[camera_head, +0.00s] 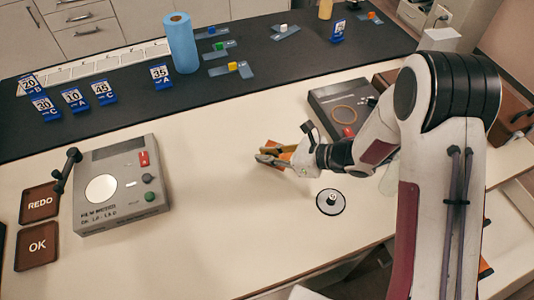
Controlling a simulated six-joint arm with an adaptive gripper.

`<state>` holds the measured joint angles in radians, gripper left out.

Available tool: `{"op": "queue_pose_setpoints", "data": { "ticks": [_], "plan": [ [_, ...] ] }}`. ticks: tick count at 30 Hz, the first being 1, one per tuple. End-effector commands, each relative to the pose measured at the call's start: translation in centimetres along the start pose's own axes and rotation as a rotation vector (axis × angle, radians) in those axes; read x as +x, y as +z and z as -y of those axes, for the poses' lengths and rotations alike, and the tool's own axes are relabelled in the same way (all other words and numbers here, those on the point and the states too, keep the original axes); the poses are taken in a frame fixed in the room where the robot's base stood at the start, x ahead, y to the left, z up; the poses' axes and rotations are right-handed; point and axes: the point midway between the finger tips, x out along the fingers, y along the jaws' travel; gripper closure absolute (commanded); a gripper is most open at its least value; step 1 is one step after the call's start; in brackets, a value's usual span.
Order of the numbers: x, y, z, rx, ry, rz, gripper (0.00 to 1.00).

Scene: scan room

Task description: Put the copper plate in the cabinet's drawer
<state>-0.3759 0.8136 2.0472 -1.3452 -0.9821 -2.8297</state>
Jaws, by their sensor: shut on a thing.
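My gripper (262,155) is over the middle of the cream table, shut on the orange-brown copper plate (285,157). The plate is partly hidden by the fingers; I cannot tell whether it touches the table. All of these look closed. I cannot tell which one is the cabinet's drawer.
A grey meter box (120,205) stands at left beside brown REDO (40,203) and OK (37,246) trays. A dark device (338,103) and a round black-rimmed disc (331,202) are near my arm. A blue roll (181,42) and number tags stand on the black mat (130,88).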

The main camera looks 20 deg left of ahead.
Motion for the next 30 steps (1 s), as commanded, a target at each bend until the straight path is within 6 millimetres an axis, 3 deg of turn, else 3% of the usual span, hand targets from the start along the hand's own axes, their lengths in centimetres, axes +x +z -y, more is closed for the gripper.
{"op": "queue_pose_setpoints", "data": {
  "ticks": [11, 12, 14, 30],
  "plan": [
    [0.11, -0.16, 0.02, 0.0, 0.0, 0.001, 1.0],
    [0.13, -0.23, 0.01, 0.0, 0.0, 0.0, 0.86],
    [0.12, -0.2, 0.02, 0.0, 0.0, 0.0, 0.72],
    [-0.18, 0.08, 0.03, 0.0, -0.001, 0.0, 0.72]
  ]
}}
